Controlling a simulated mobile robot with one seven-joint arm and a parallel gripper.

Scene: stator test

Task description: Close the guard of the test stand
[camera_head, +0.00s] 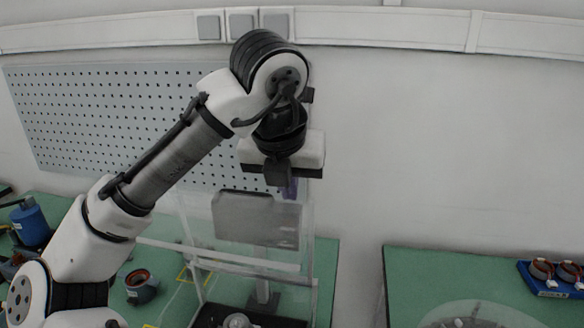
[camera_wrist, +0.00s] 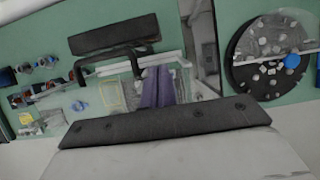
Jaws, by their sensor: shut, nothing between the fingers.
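The test stand's guard (camera_head: 217,255) is a clear box-like cover with pale edges, on the green bench near the middle of the head view. I cannot tell how far it is open. In the wrist view a pale guard edge (camera_wrist: 110,69) and a black bent handle-like bar (camera_wrist: 108,58) lie close to the fingers. My gripper (camera_head: 290,188) is at the upper right of the guard, pointing down. Its purple fingers (camera_wrist: 157,87) are shut and empty. Whether they touch the guard is unclear. The stand's dark base (camera_head: 208,316) shows low in the guard.
A grey screen (camera_head: 257,219) stands among the clear panels. A blue device (camera_head: 30,222) and a copper-wound stator (camera_head: 140,286) are on the left bench. A gap separates the right bench (camera_head: 430,278), which holds a blue tray (camera_head: 549,290). A dark round disc (camera_wrist: 262,75) carries several small parts.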

